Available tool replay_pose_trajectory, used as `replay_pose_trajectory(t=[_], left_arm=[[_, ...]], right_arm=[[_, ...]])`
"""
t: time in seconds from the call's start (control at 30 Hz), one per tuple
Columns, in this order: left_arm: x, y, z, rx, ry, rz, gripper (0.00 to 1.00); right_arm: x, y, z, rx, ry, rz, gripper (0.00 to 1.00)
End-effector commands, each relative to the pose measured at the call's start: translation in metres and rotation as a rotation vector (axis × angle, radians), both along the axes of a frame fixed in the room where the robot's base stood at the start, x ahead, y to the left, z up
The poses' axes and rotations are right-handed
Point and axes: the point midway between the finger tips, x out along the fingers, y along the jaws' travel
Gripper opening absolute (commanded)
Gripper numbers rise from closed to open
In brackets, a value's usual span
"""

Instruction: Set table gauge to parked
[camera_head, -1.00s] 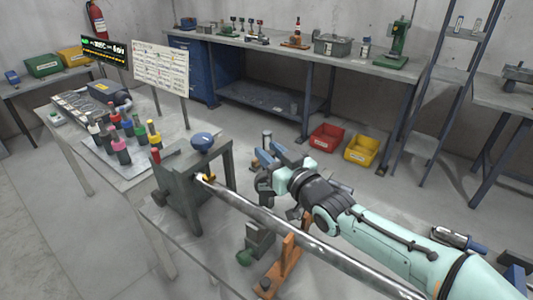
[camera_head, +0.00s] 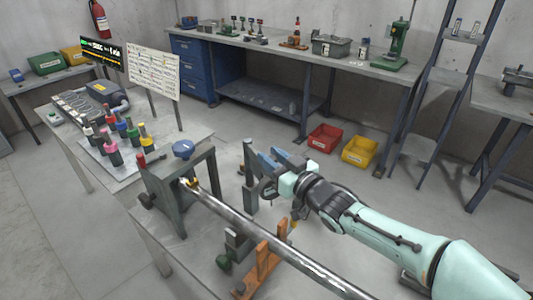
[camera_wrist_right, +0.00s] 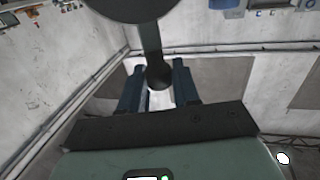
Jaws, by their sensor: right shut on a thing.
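My right gripper (camera_head: 272,160) has blue fingers and is behind the long shiny bar (camera_head: 262,240), next to a grey upright post (camera_head: 250,178). In the right wrist view its fingers (camera_wrist_right: 158,90) are shut on a dark lever (camera_wrist_right: 151,45) with a rounded end. A large dark round part (camera_wrist_right: 130,8) sits at the top of that view, at the lever's far end. It may be the table gauge, but I cannot tell, and no setting can be read. My left gripper is not in view.
An orange stand (camera_head: 265,262) is under the bar. A tray of coloured-top holders (camera_head: 115,150) is on the left table. Red (camera_head: 325,138) and yellow (camera_head: 360,151) bins lie on the floor behind.

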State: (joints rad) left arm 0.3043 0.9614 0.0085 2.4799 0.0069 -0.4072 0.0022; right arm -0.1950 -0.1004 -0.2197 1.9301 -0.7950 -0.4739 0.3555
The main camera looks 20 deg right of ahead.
Motion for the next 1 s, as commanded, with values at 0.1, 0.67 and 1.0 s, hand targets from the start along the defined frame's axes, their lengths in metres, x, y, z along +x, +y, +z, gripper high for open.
replay_pose_trajectory(t=[0.1,0.67,1.0], left_arm=[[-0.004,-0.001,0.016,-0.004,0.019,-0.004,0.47],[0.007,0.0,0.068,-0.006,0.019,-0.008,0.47],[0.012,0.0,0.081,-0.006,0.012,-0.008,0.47]], right_arm=[[0.002,-0.013,0.004,-0.004,0.003,0.02,0.0],[0.014,-0.046,0.003,0.0,0.002,0.264,0.0],[0.019,-0.056,0.001,-0.001,0.0,0.262,0.0]])
